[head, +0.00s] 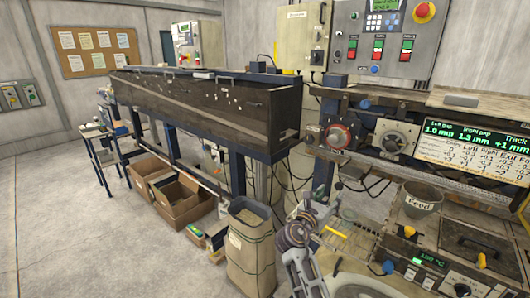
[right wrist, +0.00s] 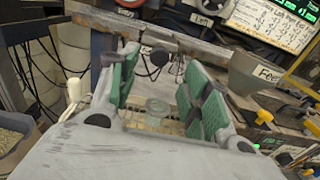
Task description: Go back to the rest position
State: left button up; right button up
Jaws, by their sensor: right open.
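My right gripper (right wrist: 160,92) is open in the right wrist view, with its two green-padded fingers apart and nothing held between them. A small round glassy-looking thing shows beyond the gap, apart from the fingers. In the head view my right arm rises from the bottom, and the right gripper (head: 332,214) is small and partly lost against the machine's front. My left gripper is in neither view.
The laminating machine has a red-ringed knob (head: 339,136), a grey dial (head: 395,137) and a Feed cup (head: 420,200) near my right gripper. A paper sack (head: 250,252) and cardboard boxes (head: 180,197) stand left of my arm. Open floor lies at far left.

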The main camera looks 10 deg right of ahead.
jog(key=s+f+m+g+y, duration=0.4)
jog(key=s+f+m+y, duration=0.2)
jog(key=s+f+m, duration=0.8)
jog(key=s+a+f+m+g+y, duration=0.2)
jog(key=s+a+f+m+y, duration=0.25)
jog(key=s, duration=0.35)
jog(key=s+a+f+m+g+y, duration=0.2)
jog(key=s+a+f+m+y, duration=0.3)
jog(key=s, duration=0.4)
notch_tip(320, 180, down, 32)
jog(key=s+g+h, duration=0.1)
jog(key=s+h, duration=0.1)
jog(key=s+d+f, duration=0.2)
jog(key=s+f, duration=0.8)
jog(key=s, duration=0.1)
jog(key=s+d+f+g, duration=0.1)
jog(key=s+d+f, duration=0.1)
jog(key=s+f, duration=0.8)
jog(key=shift+s+f+g, duration=0.15)
jog(key=shift+s+g, duration=0.15)
jog(key=shift+s, duration=0.45)
dwell(0.5)
